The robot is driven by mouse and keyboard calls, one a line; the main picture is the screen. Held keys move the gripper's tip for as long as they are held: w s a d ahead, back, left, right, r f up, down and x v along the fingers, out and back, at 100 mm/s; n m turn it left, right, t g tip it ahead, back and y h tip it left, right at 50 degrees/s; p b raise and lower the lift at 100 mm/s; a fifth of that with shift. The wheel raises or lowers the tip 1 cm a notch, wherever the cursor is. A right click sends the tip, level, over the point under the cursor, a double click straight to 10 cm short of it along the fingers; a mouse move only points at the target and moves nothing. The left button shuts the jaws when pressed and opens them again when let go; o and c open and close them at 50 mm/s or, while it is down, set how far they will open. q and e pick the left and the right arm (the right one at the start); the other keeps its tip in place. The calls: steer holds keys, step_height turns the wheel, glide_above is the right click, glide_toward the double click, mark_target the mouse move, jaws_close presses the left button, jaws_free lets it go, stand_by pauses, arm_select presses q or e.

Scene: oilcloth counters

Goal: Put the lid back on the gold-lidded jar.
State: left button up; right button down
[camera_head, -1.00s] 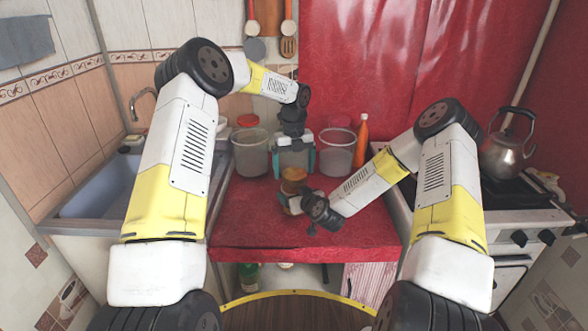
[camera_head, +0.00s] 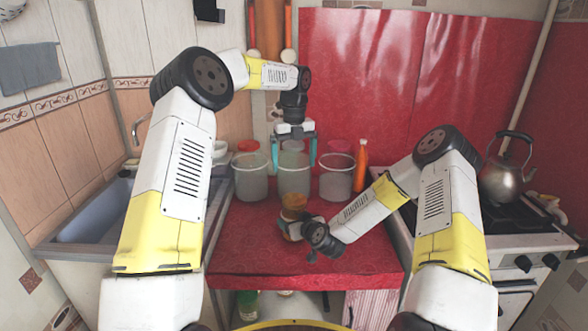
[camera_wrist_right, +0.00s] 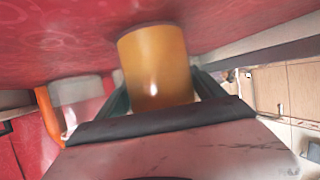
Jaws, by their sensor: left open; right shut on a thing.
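A small amber-gold jar (camera_head: 293,202) stands upright near the middle of the red counter. In the right wrist view, its amber side (camera_wrist_right: 157,65) shows between the fingers. I cannot tell whether its gold-coloured top is a lid. My right gripper (camera_head: 290,226) is shut on this jar low down, coming from the right. My left gripper (camera_head: 294,160) is open and points down, with its teal fingers spread over the middle clear jar (camera_head: 294,183) behind the amber one. No separate gold lid can be made out.
Clear jars stand left (camera_head: 251,182) and right (camera_head: 336,184) of the middle one. Red (camera_head: 248,146) and pink (camera_head: 340,146) lids show behind. An orange bottle (camera_head: 361,154) stands at the back right. A kettle (camera_head: 508,178) sits on the stove. The counter's front is clear.

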jaws_free()
steer(key=shift+s, duration=0.1)
steer(key=v, duration=0.7)
steer(key=shift+s+d+r, duration=0.15)
steer(key=shift+s+r, duration=0.05)
steer(key=shift+s, duration=0.05)
